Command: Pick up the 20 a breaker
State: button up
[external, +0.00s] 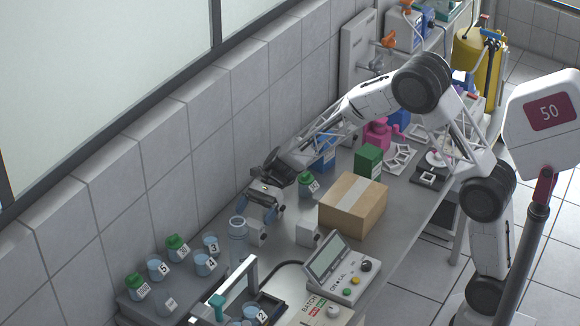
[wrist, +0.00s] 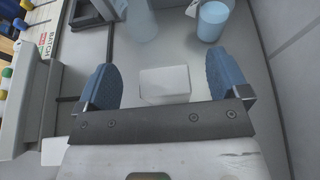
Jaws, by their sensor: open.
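No label reading 20 A is legible in either view, so I cannot tell for certain which thing is the breaker. A small white block (external: 257,234) stands on the grey bench below my gripper (external: 262,208). In the wrist view the white block (wrist: 165,84) shows between the two blue fingers of my gripper (wrist: 165,72), which are wide apart and empty. A second white block (external: 308,233) stands to the right, beside the cardboard box; part of a pale block (wrist: 54,151) shows at lower left in the wrist view.
A clear jar (external: 237,240) stands close left of the first block. Numbered beakers (external: 204,264) stand farther left. A cardboard box (external: 353,205) and a control panel (external: 339,266) lie to the right. A green-capped bottle (external: 306,183) stands behind. The tiled wall borders the bench.

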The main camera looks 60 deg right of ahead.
aim_at(250, 229)
jog(key=shift+f, duration=0.65)
notch_tip(250, 229, down, 2)
jog(key=shift+f, duration=0.1)
jog(key=shift+x, duration=1)
jog(key=shift+a+f, duration=0.15)
jog(key=shift+a, duration=0.35)
jog(key=shift+c, duration=0.2)
jog(key=c, duration=1)
